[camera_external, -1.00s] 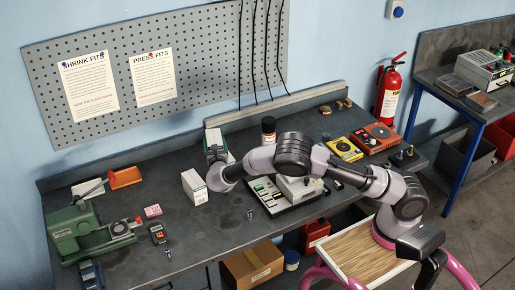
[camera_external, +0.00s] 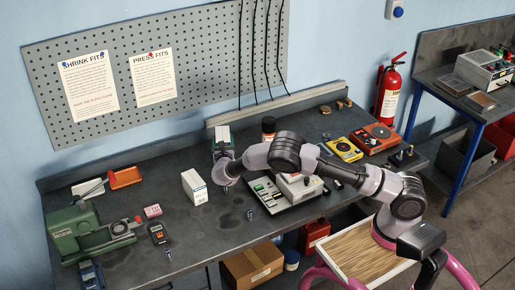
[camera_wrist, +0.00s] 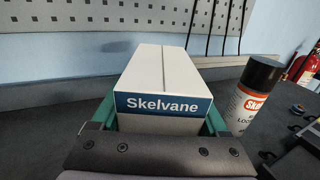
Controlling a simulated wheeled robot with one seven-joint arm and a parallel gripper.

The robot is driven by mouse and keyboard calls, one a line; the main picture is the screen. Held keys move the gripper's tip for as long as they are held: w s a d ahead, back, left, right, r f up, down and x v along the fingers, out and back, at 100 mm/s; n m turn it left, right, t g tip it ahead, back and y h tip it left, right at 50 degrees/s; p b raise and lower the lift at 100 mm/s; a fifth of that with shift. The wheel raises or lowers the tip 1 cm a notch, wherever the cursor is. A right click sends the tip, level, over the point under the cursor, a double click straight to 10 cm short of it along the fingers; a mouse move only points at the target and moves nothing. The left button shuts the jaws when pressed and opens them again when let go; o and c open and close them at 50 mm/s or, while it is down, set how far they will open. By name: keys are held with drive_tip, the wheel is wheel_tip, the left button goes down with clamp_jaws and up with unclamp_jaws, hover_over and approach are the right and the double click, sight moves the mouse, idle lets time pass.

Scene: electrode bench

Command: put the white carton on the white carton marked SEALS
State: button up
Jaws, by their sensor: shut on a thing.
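My gripper (camera_external: 222,149) is shut on a white carton (camera_external: 223,134) above the back of the bench. In the wrist view the carton (camera_wrist: 162,75) has a blue band reading "Skelvane" and sits between green fingers (camera_wrist: 160,118). Its lower part is hidden by the gripper. Another white carton (camera_external: 194,187) stands upright on the bench, in front and to the left of my gripper, apart from it. Small print shows on its side but is too small to read, so I cannot confirm SEALS.
A black-capped can (camera_external: 268,130) stands right of my gripper and shows in the wrist view (camera_wrist: 252,95). A tray (camera_external: 285,205) with small parts and a pale box lies to the right. A green machine (camera_external: 80,232) is at left. Bench space around the standing carton is mostly clear.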

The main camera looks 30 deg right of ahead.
drive_tip(key=shift+f, duration=0.65)
drive_tip(key=shift+f, duration=0.1)
drive_tip(key=o, duration=1.6)
drive_tip(key=shift+c, duration=0.2)
drive_tip(key=shift+a, duration=0.1)
drive_tip(key=v, duration=1.2)
